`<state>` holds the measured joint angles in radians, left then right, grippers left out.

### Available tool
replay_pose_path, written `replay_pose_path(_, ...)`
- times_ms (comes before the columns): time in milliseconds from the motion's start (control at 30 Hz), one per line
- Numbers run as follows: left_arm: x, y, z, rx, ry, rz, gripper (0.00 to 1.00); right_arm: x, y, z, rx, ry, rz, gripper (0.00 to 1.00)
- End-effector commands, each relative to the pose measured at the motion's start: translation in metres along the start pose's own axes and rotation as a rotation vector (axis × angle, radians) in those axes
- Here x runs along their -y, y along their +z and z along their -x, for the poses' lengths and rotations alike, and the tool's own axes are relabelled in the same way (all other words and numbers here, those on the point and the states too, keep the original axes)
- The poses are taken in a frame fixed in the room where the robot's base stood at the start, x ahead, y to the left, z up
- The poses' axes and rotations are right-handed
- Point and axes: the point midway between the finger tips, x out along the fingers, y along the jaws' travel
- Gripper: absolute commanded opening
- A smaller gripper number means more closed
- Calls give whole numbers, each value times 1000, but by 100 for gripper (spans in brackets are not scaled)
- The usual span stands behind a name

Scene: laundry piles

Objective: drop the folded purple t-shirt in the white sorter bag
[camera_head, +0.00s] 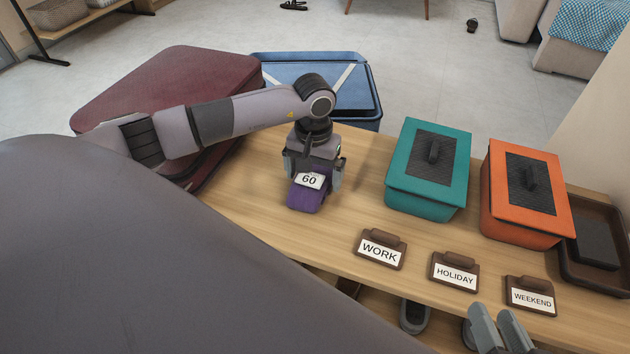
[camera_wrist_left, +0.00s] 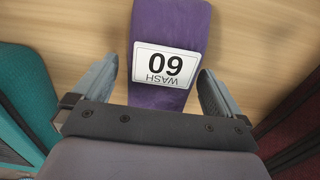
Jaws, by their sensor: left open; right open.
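The folded purple t-shirt (camera_head: 306,199) lies on the wooden table with a white card reading 60 on top. In the left wrist view the t-shirt (camera_wrist_left: 168,101) lies between the two fingers, its card marked WASH 60. My left gripper (camera_head: 314,178) is open over the t-shirt, pointing down, with a finger on each side and bare wood showing beside it. My right gripper (camera_head: 498,316) is open and empty at the table's front edge, low right. No white sorter bag is in view.
A teal box (camera_head: 428,170) and an orange box (camera_head: 524,195) stand right of the t-shirt, with WORK (camera_head: 380,250), HOLIDAY (camera_head: 455,272) and WEEKEND (camera_head: 530,296) signs before them. A burgundy case (camera_head: 165,85) and a blue case (camera_head: 318,62) lie behind. A brown tray (camera_head: 595,285) sits far right.

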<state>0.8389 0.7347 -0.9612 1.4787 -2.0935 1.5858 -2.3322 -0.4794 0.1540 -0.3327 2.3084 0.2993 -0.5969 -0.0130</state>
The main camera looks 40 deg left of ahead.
Motion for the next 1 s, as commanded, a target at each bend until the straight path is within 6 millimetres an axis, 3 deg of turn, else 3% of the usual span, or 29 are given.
replay_pose_path(67,0,0,-11,-1,0,1,100,-3,2,1,-11,8,17,43)
replay_pose_path(300,0,-1,-11,-2,1,2,100,-3,-1,2,-16,12,24,43)
replay_pose_path(433,0,0,-11,-2,1,2,58,-3,-1,2,-16,11,24,43)
replay_pose_path(500,0,-1,-10,-3,2,2,46,-3,-1,2,-16,11,23,43)
replay_pose_path(767,0,-1,-9,-3,2,2,46,-2,-1,3,-14,11,22,43)
replay_pose_path(1000,0,-1,15,-5,3,1,46,2,-4,4,6,-4,-4,43)
